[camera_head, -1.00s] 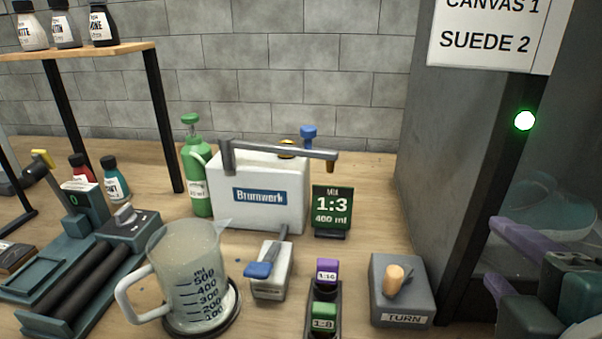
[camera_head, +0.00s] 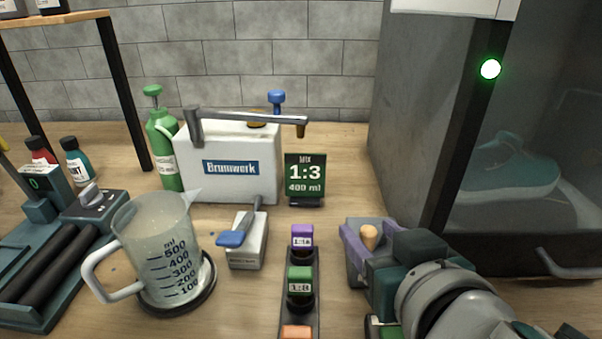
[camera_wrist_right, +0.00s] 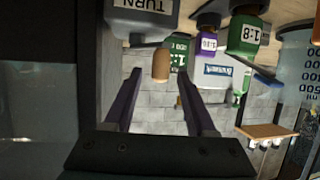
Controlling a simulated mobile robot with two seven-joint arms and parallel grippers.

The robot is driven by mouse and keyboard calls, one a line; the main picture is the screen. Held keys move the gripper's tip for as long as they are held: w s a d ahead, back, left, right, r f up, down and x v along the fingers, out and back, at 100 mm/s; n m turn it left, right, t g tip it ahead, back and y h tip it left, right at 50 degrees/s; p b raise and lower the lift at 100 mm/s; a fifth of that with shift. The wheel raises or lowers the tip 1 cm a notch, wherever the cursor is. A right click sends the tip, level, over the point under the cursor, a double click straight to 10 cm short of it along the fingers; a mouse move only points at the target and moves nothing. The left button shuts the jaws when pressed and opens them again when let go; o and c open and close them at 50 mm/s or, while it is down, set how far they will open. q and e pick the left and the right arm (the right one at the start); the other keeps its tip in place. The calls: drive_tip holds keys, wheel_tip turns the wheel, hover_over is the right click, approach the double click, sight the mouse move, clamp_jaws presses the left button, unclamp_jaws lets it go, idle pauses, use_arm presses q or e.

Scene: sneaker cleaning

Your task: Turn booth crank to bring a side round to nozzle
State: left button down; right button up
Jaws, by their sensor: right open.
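The crank box (camera_head: 352,275) stands on the table in front of the booth, with its tan knob (camera_head: 369,236) upright on top. My right gripper (camera_head: 372,238) is open, its two purple fingers reaching to the knob, one on each side in the head view. In the right wrist view the knob (camera_wrist_right: 161,65) shows between and ahead of the fingertips, with the TURN label (camera_wrist_right: 148,5) beyond. My left gripper is not in view.
Left of the crank stands a rack with purple (camera_head: 302,237) and green (camera_head: 299,281) capped cartridges. Further left are a lever box (camera_head: 247,250), a measuring jug (camera_head: 160,245) and the white Brumwerk tank (camera_head: 262,180). A booth handle (camera_head: 570,265) juts out at right.

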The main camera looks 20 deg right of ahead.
sight(366, 227)
drive_tip(key=shift+x, duration=2.35)
clamp_jaws()
